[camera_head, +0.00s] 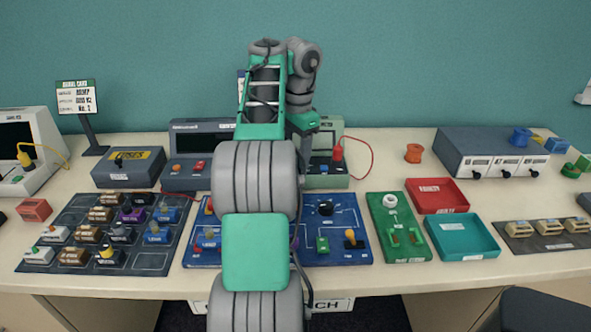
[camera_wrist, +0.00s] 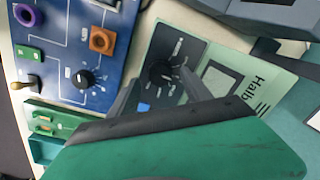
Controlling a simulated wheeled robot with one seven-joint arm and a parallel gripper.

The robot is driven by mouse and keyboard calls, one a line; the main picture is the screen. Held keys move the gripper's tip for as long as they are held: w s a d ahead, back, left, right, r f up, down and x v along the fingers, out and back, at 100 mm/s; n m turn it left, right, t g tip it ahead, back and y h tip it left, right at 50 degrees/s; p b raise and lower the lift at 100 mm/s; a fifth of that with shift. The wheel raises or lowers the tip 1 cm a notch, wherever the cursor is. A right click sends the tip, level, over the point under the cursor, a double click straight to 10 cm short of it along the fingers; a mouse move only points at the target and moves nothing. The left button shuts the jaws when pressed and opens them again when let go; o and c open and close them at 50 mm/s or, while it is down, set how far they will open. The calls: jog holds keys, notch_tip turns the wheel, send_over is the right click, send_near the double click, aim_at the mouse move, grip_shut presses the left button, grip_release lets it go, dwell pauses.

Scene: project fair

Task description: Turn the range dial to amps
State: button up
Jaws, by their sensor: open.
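The green meter (camera_head: 337,171) stands at the back of the table, partly hidden behind my arm in the head view. In the wrist view its pale green face (camera_wrist: 190,38) carries a dark panel with a black range dial (camera_wrist: 160,72). Marks surround the dial, but they are too small to read, so I cannot tell its setting. My gripper (camera_wrist: 160,88) is open, its dark fingers reaching toward the dial, one on each side. Contact with the dial cannot be made out.
A blue circuit board (camera_head: 350,245) with another black knob (camera_head: 325,207) lies in front of the meter. A red plug (camera_head: 337,152) with a red lead is at the meter's right. A green board (camera_head: 398,228), red tray (camera_head: 437,209) and teal tray (camera_head: 463,258) lie farther right.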

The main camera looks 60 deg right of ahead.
jog(key=shift+f+b, duration=0.3)
jog(key=shift+f, duration=0.65)
jog(key=shift+r, duration=0.1)
jog(key=shift+c, duration=0.3)
jog(key=shift+w, duration=0.1)
grip_shut()
